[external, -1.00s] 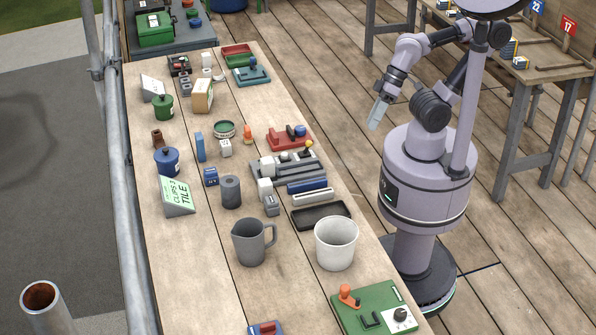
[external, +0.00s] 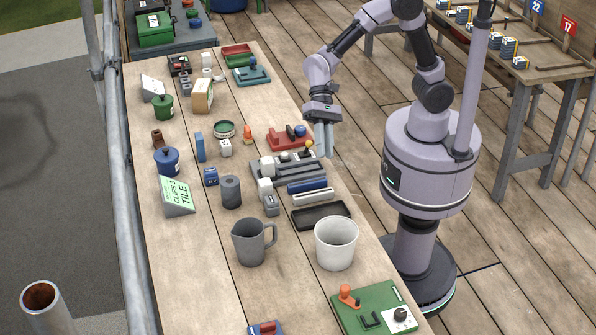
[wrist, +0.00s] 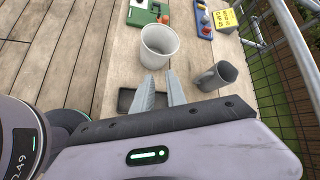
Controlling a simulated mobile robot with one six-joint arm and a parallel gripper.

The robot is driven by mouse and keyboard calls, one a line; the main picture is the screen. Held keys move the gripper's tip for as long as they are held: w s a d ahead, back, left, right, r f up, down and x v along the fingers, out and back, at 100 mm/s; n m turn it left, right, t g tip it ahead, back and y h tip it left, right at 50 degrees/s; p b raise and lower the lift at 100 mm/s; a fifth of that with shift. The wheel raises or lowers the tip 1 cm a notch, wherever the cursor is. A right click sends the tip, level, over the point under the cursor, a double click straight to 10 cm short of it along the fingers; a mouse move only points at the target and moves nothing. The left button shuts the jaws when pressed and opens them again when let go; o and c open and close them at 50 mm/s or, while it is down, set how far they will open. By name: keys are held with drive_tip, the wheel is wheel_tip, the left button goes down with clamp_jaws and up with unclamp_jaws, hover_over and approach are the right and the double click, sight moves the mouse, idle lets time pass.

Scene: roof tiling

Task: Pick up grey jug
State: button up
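The grey jug (external: 250,243) stands upright on the wooden table, its handle on the right side in the external view. In the wrist view the jug (wrist: 214,76) is right of the fingers, with its open top showing. My gripper (external: 324,151) points down above the table's right edge, beyond the black tray and well apart from the jug. In the wrist view my gripper (wrist: 160,92) shows two separated fingers with nothing between them.
A white bucket (external: 336,245) stands right of the jug. A black tray (external: 321,216) lies behind the bucket. A green board (external: 375,308) is at the front right. A grey cylinder (external: 231,192) and a green sign (external: 177,196) are behind the jug. A metal railing runs along the left.

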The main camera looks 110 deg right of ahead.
drive_tip(key=w+f+m+t+y+p, duration=0.1)
drive_tip(key=w+f+m+y+p, duration=0.15)
drive_tip(key=w+f+m, duration=0.5)
drive_tip(key=t, duration=0.2)
approach(274, 233)
drive_tip(key=shift+m, duration=0.65)
drive_tip(key=b+x, duration=0.1)
drive_tip(key=x, duration=0.2)
drive_tip(key=b+x, duration=0.1)
drive_tip(key=x, duration=0.2)
drive_tip(key=shift+a+f+b, duration=0.15)
drive_tip(key=shift+f+b, duration=0.25)
drive_tip(key=shift+f, duration=0.1)
drive_tip(key=x, duration=0.2)
drive_tip(key=b+x, duration=0.1)
drive_tip(key=x, duration=0.1)
drive_tip(key=b+x, duration=0.1)
drive_tip(key=shift+w+a+r, duration=0.1)
drive_tip(key=shift+w+a, duration=0.15)
drive_tip(key=shift+a, duration=0.2)
drive_tip(key=shift+r, duration=0.1)
clamp_jaws()
